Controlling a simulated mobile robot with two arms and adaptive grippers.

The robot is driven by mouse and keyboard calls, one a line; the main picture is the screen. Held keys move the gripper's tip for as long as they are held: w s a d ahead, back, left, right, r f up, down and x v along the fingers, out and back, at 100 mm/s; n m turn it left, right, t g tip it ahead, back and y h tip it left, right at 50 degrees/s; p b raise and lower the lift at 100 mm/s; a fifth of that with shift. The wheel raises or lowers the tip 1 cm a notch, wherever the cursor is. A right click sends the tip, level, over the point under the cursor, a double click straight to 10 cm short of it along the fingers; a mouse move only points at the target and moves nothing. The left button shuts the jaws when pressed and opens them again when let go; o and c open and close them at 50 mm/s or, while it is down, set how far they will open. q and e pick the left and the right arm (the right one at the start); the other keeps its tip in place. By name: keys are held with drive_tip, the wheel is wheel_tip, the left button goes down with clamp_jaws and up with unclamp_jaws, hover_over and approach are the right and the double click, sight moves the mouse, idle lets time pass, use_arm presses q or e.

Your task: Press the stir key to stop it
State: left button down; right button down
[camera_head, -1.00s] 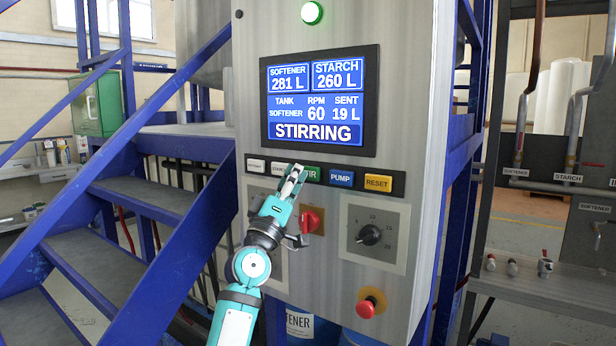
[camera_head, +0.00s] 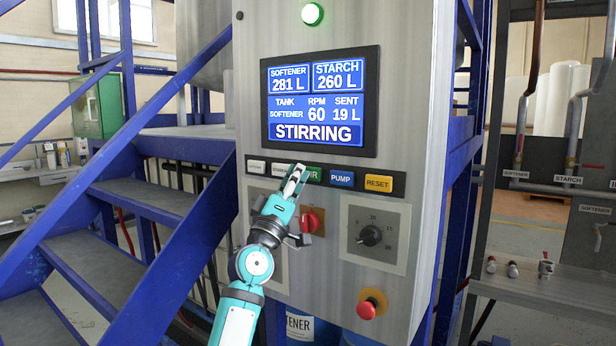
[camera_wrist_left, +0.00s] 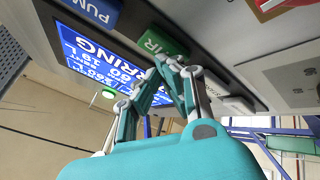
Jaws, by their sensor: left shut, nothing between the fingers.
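The green stir key (camera_head: 313,173) sits in the row of keys below the screen, its left part hidden behind my left gripper (camera_head: 295,172). The gripper is shut and empty, with its fingertips at the left part of the key. In the left wrist view the green key (camera_wrist_left: 163,45) lies right at the fingertips (camera_wrist_left: 170,62); I cannot tell whether they touch it. The screen (camera_head: 318,103) reads STIRRING, tank SOFTENER, RPM 60, sent 19 L. My right gripper is not in view.
The blue PUMP key (camera_head: 342,179) and yellow RESET key (camera_head: 378,183) are to the right, two whitish keys to the left. Below are a red switch (camera_head: 311,221), a black dial (camera_head: 370,236) and a red emergency button (camera_head: 368,306). Blue stairs (camera_head: 140,205) stand at left.

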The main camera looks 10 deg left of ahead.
use_arm(q)
drive_tip(key=shift+w+d, duration=0.1)
drive_tip(key=shift+w, duration=0.1)
idle(0.5)
drive_tip(key=shift+s+a+p, duration=0.3)
drive_tip(key=shift+s+p, duration=0.25)
drive_tip(key=shift+s, duration=0.4)
drive_tip(key=shift+s+a+p, duration=0.3)
drive_tip(key=shift+s+p, duration=0.15)
drive_tip(key=shift+s, duration=0.3)
drive_tip(key=shift+s+a+p, duration=0.25)
drive_tip(key=shift+s+p, duration=0.15)
drive_tip(key=shift+s, duration=0.4)
drive_tip(key=shift+s+a+p, duration=0.3)
drive_tip(key=shift+s+p, duration=0.15)
drive_tip(key=shift+s, duration=0.3)
